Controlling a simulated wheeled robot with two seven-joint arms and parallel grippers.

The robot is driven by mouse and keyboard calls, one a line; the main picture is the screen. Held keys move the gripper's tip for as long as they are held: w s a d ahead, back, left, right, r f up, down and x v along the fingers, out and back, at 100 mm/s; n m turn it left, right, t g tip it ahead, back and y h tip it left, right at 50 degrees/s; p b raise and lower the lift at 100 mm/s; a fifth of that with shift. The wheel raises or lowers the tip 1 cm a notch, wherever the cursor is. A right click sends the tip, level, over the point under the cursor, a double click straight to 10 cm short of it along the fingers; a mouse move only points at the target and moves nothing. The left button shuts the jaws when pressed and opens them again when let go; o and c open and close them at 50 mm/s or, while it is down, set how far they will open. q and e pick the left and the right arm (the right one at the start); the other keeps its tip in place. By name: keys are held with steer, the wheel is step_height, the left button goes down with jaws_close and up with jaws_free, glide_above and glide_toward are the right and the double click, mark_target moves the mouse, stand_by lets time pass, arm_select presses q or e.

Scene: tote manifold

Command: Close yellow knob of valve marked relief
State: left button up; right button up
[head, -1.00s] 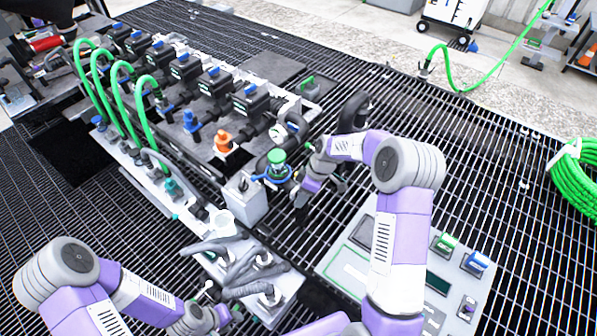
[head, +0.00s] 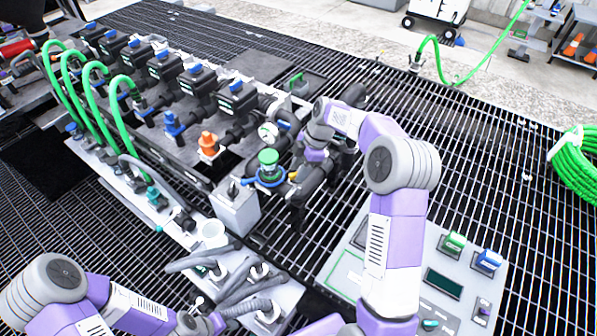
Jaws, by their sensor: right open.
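I cannot make out a yellow knob or a relief marking; the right arm hides part of the pipework. My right gripper (head: 303,172) is at the dark pipes at the manifold's near right end, beside a green-topped valve (head: 268,160) with a blue ring. Its jaws are open, but its fingertips are hard to tell from the dark pipe, and I cannot tell if they touch anything. My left gripper (head: 206,322) is low at the bottom edge, near the grey hoses, and its jaws are too unclear to read.
A row of black valve blocks with blue knobs (head: 236,86) runs to the far left. An orange knob (head: 208,140) and a round gauge (head: 269,132) are near. A control panel (head: 455,290) lies at the lower right. A green hose coil (head: 575,165) lies far right.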

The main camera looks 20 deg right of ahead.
steer(key=shift+a+f, duration=0.1)
steer(key=shift+f, duration=0.15)
jaws_close()
